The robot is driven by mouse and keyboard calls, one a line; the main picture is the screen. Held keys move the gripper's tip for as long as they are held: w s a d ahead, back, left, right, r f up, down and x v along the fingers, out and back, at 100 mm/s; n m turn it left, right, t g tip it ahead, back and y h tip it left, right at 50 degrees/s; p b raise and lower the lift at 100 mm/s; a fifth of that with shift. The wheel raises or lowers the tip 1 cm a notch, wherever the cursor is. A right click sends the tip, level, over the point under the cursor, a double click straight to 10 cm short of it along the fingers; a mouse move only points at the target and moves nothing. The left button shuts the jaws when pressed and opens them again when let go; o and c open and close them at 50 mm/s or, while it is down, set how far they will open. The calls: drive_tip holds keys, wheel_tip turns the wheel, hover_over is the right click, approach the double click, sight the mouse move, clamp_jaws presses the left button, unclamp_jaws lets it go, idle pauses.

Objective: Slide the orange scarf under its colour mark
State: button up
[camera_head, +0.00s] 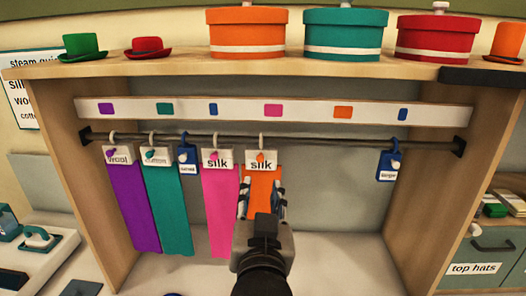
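The orange scarf (262,178) hangs from a ring on the dark rail, under a white "silk" tag (261,162) with an orange dot. It hangs roughly below the pink mark, left of the orange mark (342,112) on the white strip. My gripper (263,188) is in front of the scarf, just below the tag. Its fingers are apart, one near each side edge of the scarf, with orange cloth showing between them. I cannot tell whether they touch it. My gripper hides the scarf's lower part.
The pink scarf (220,205) hangs close on the left, then a blue tag (187,158), teal scarf (167,205) and purple scarf (133,205). The rail (330,143) is clear rightward until another blue tag (389,165) near the right wall.

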sight(260, 160)
drive_tip(key=w, duration=0.4)
drive_tip(key=w+p, duration=0.1)
drive_tip(key=w, duration=0.3)
drive_tip(key=w+p, duration=0.1)
drive_tip(key=w, duration=0.4)
drive_tip(key=shift+w+a, duration=0.1)
drive_tip(key=shift+a, duration=0.25)
drive_tip(key=shift+c, duration=0.6)
clamp_jaws()
